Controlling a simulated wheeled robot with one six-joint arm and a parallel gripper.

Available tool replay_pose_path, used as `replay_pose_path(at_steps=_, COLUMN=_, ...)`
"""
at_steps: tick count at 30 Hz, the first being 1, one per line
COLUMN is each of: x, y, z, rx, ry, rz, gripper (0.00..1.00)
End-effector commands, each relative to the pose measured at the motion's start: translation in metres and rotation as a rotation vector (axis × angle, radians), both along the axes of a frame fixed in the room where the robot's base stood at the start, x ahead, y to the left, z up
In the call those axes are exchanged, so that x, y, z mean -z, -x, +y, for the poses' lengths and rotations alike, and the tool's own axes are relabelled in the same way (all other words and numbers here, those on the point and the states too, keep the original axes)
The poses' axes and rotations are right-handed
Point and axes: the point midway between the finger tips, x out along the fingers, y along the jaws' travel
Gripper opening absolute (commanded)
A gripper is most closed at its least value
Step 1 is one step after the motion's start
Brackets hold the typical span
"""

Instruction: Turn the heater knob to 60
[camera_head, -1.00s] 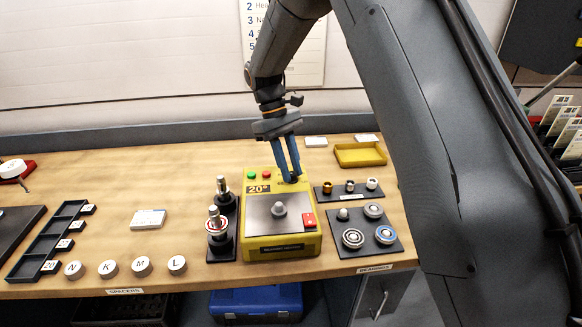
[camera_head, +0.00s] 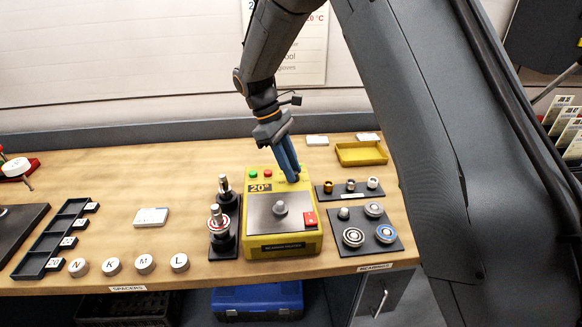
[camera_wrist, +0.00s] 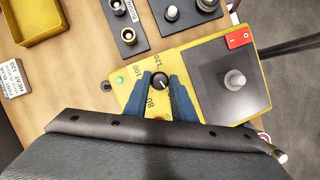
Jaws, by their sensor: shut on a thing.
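The heater is a yellow box (camera_head: 310,240) on the bench, with a grey top plate carrying a rounded metal post. Its display (camera_head: 260,188) reads 20°. The small black heater knob (camera_wrist: 159,82) shows in the wrist view, beside scale marks 80, 100 and 120; the rest of the scale is hidden. A white mark on the knob is small, and its exact setting cannot be told. My gripper (camera_head: 293,179) reaches down to the back right of the heater. In the wrist view its blue fingers (camera_wrist: 162,86) are shut on the knob, one on each side.
A red switch (camera_head: 309,218) is on the heater's front right. Dark stands with metal pieces (camera_head: 219,216) stand close at its left. Bearing trays (camera_head: 368,250) lie close at its right, and a yellow tray (camera_head: 345,160) lies behind them. Lettered spacers (camera_head: 145,264) sit at the front left.

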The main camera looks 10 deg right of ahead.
Motion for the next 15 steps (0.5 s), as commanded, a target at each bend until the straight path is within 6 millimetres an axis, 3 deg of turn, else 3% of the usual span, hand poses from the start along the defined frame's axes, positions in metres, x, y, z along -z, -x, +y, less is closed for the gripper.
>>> replay_pose_path(at_steps=6, x=-0.0001, y=-0.0001, z=-0.0007, rx=-0.001, ry=0.002, rz=0.0, gripper=0.01)
replay_pose_path(at_steps=7, x=-0.0001, y=-0.0001, z=-0.0007, rx=-0.001, ry=0.002, rz=0.0, gripper=0.25)
replay_pose_path(at_steps=9, x=-0.0001, y=0.0, z=-0.0006, rx=0.0, ry=0.001, rz=0.0, gripper=0.37)
replay_pose_path(at_steps=10, x=-0.0001, y=0.0, z=-0.0006, rx=0.0, ry=0.001, rz=0.0, gripper=0.41)
replay_pose_path(at_steps=15, x=0.0001, y=0.0, z=-0.0004, rx=0.0, ry=0.001, rz=0.0, gripper=0.41)
